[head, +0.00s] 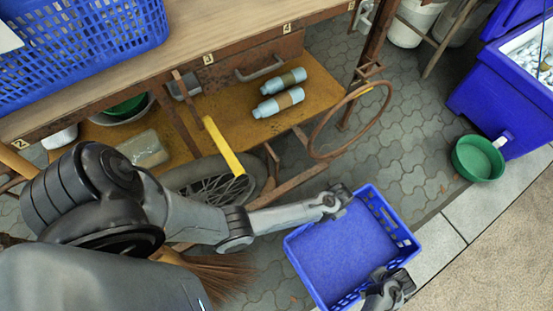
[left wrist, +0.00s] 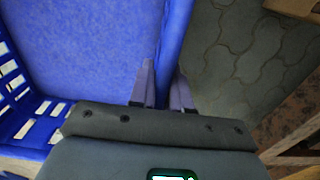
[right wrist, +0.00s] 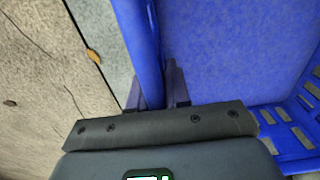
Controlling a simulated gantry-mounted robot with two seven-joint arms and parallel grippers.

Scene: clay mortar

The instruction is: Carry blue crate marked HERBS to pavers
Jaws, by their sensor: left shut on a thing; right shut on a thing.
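A blue crate (head: 338,252) is at the lower right of the head view, open side up, and looks empty. No HERBS marking shows on the sides in view. My left gripper (head: 340,197) is shut on its far wall; in the left wrist view the fingers (left wrist: 163,88) straddle that wall. My right gripper (head: 388,284) is shut on the near right wall; its fingers (right wrist: 162,88) straddle the wall in the right wrist view. Grey interlocking pavers (head: 398,165) show around the crate. I cannot tell its height above them.
A wooden bench (head: 230,42) with another blue crate (head: 85,45) stands at upper left. A wheel (head: 215,182), a yellow-gripped handle (head: 224,148) and a rusty hoop (head: 345,125) are near my left arm. A green basin (head: 476,160) and blue cooler (head: 500,105) stand right.

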